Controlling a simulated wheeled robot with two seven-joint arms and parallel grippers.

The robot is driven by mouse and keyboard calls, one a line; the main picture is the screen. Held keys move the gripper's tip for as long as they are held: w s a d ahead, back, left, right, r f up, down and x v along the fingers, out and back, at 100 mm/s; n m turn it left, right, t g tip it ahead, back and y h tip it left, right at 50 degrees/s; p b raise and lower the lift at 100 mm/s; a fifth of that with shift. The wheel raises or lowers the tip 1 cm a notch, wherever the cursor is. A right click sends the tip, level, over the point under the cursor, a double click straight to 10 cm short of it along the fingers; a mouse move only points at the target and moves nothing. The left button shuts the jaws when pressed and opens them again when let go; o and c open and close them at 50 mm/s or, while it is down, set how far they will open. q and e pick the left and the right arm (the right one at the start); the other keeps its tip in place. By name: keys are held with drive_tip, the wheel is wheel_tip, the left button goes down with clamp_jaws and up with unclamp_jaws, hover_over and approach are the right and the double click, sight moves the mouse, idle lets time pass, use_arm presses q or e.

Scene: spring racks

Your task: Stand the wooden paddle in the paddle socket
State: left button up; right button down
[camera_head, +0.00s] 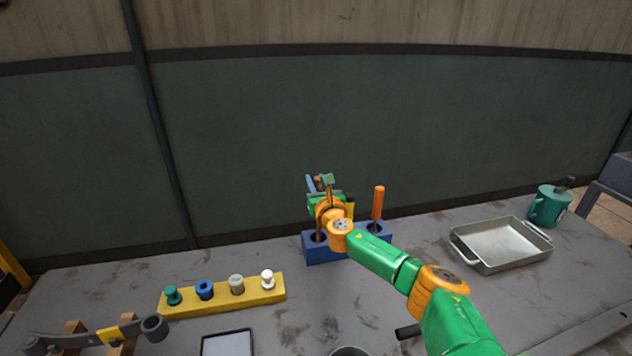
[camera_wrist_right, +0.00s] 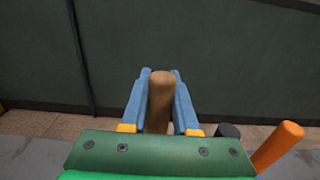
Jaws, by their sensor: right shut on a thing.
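My right gripper (camera_wrist_right: 160,78) is shut on the wooden paddle (camera_wrist_right: 160,100); its brown rounded end stands between the two blue fingers. In the head view this gripper (camera_head: 318,182) is above the left part of the blue socket block (camera_head: 322,255). The paddle is mostly hidden there by the gripper and wrist. A dark socket opening shows at the block's left end, below the gripper. I cannot tell whether the paddle's lower end is in it. An orange-handled tool (camera_head: 378,203) stands upright in the block's right part. My left gripper is not in view.
A yellow rack (camera_head: 222,301) with several coloured pegs is at left. A wrench-like bar (camera_head: 95,337) lies at front left. A dark-handled item (camera_wrist_right: 228,131) stands close to the right gripper.

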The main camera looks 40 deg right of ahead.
wheel_tip(320, 180, down, 2)
drive_tip(key=shift+f+b, duration=0.1)
drive_tip(key=shift+b, duration=0.7)
drive_tip(key=c, duration=0.6)
unclamp_jaws()
drive_tip(key=v, duration=0.7)
